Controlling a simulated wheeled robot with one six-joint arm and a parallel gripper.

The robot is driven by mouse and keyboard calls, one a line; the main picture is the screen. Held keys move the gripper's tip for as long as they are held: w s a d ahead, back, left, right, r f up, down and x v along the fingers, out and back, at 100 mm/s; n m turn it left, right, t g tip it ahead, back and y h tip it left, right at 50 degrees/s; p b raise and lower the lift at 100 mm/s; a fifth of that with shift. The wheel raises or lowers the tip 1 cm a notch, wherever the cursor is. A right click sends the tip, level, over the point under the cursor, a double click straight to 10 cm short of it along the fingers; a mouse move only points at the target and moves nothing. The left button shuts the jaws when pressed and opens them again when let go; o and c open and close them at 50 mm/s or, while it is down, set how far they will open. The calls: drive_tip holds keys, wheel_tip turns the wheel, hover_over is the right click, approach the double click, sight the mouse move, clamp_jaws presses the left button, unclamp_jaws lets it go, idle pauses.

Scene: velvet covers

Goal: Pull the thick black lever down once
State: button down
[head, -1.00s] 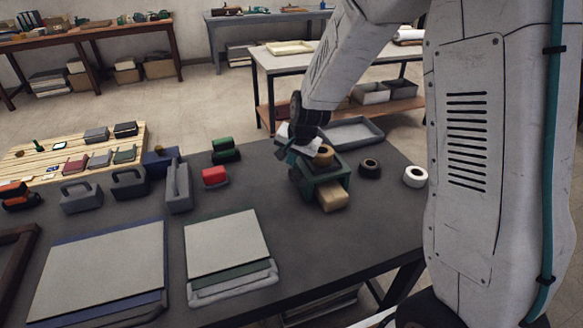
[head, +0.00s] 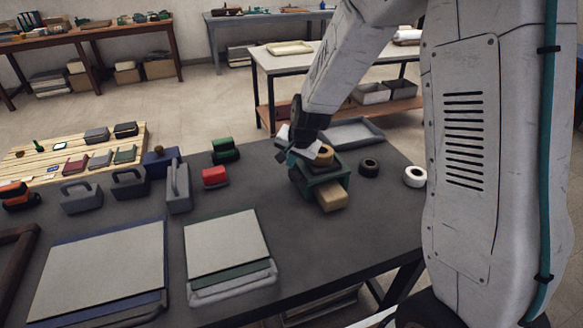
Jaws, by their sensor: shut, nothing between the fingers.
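A green box-like device (head: 324,178) stands near the right end of the dark table. A tan ring or roll (head: 324,150) sits at its top and a tan block (head: 332,200) juts from its front. My gripper (head: 314,153) is shut and empty, right at the top of this device. A pale part of it overlaps the tan ring; contact cannot be told. I cannot make out a thick black lever. Dark shapes at the device's upper left blend with my gripper, and my wrist hides what lies behind.
A black roll (head: 369,168) and a white roll (head: 415,176) lie right of the device, a grey tray (head: 352,133) behind. The table before the device is clear.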

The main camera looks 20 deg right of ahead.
drive_tip(key=shift+s+f, duration=0.4)
drive_tip(key=shift+f, duration=0.2)
drive_tip(key=shift+s+f, duration=0.4)
drive_tip(key=shift+f, duration=0.2)
idle(0.6)
drive_tip(key=shift+w+r, duration=0.15)
drive_tip(key=shift+r, duration=1)
drive_tip(key=shift+w+r, duration=0.4)
drive_tip(key=shift+r, duration=0.45)
drive_tip(key=shift+w+r, duration=0.35)
drive_tip(key=shift+r, duration=0.45)
drive_tip(key=shift+w+r, duration=0.4)
drive_tip(key=shift+r, duration=0.45)
